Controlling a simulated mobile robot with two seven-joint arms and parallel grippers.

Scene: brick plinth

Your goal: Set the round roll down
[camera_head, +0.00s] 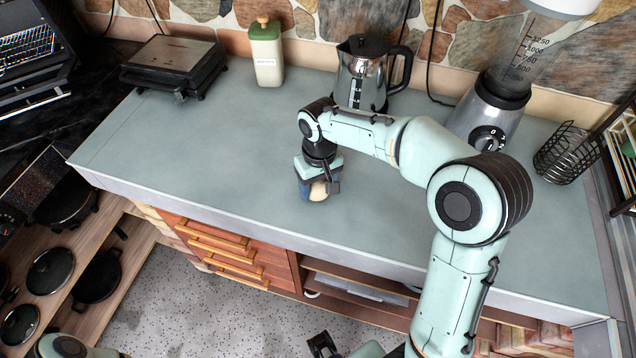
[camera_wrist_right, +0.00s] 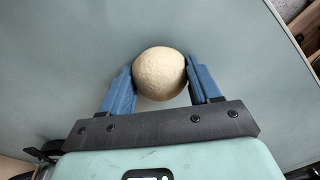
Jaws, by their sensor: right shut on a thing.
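The round roll (camera_wrist_right: 160,73) is pale and ball-shaped. It sits between the two blue fingers of my right gripper (camera_wrist_right: 161,82) in the right wrist view, with a finger against each side. In the head view my right gripper (camera_head: 313,188) points down over the grey-green counter (camera_head: 215,150), near its front middle. The roll (camera_head: 318,191) shows partly there, with the rest hidden by the gripper. I cannot tell whether the roll touches the counter.
A kettle (camera_head: 362,78) stands behind my right arm, with a blender (camera_head: 493,105) and a wire basket (camera_head: 566,152) to the right. A green-topped canister (camera_head: 267,57) and a contact grill (camera_head: 175,62) stand at the back left. The counter left of the gripper is clear.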

